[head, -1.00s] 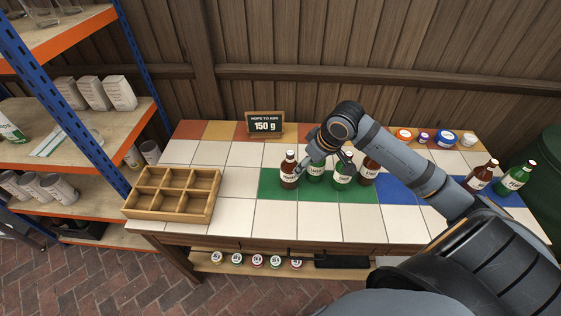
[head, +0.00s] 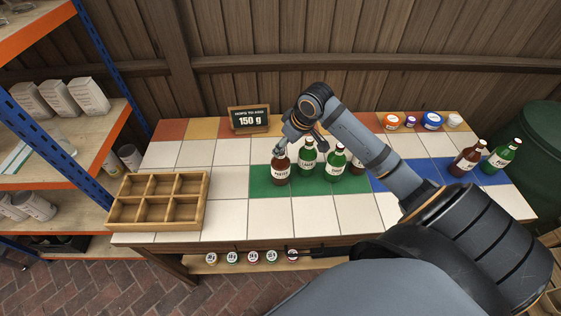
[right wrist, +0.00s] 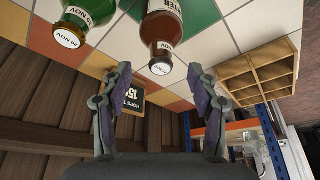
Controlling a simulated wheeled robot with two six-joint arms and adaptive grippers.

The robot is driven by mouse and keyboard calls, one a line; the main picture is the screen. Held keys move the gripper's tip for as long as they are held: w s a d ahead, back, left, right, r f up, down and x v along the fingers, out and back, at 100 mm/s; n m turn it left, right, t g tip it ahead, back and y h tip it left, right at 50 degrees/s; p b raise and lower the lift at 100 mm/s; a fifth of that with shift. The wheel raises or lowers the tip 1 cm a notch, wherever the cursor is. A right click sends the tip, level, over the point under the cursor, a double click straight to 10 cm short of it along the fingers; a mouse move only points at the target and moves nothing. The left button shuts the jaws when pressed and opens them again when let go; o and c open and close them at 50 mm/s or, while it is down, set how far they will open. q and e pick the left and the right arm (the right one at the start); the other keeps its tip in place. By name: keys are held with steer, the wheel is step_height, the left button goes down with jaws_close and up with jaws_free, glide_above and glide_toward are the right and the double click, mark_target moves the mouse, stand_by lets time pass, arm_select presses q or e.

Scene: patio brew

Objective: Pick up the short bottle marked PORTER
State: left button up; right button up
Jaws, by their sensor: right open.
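The brown PORTER bottle (head: 281,168) stands upright at the left end of a row on the green tiles. In the right wrist view a brown bottle with a label ending in "TER" (right wrist: 163,22) has its cap toward me, between and just past the finger tips. My right gripper (head: 298,143) is open and empty, behind and above the row's left end. Its two spread fingers show in the right wrist view (right wrist: 158,78). My left gripper is not in view.
A green bottle (head: 307,158) stands close right of the porter, with another green bottle (head: 335,163) and a brown one (head: 356,168) beyond. Left are a wooden crate (head: 157,227) with empty compartments and a chalk sign (head: 249,120). Two bottles stand on blue tiles.

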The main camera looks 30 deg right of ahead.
mark_target(281, 165)
steer(key=x, duration=0.4)
steer(key=shift+w+a+f, duration=0.1)
steer(key=shift+w+f, duration=0.1)
steer(key=shift+f, duration=0.15)
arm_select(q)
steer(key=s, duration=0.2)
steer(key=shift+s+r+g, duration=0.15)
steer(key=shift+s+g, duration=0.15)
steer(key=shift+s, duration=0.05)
arm_select(e)
steer(key=shift+c, duration=0.5)
steer(key=c, duration=0.7)
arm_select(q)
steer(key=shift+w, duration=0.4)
arm_select(e)
jaws_close()
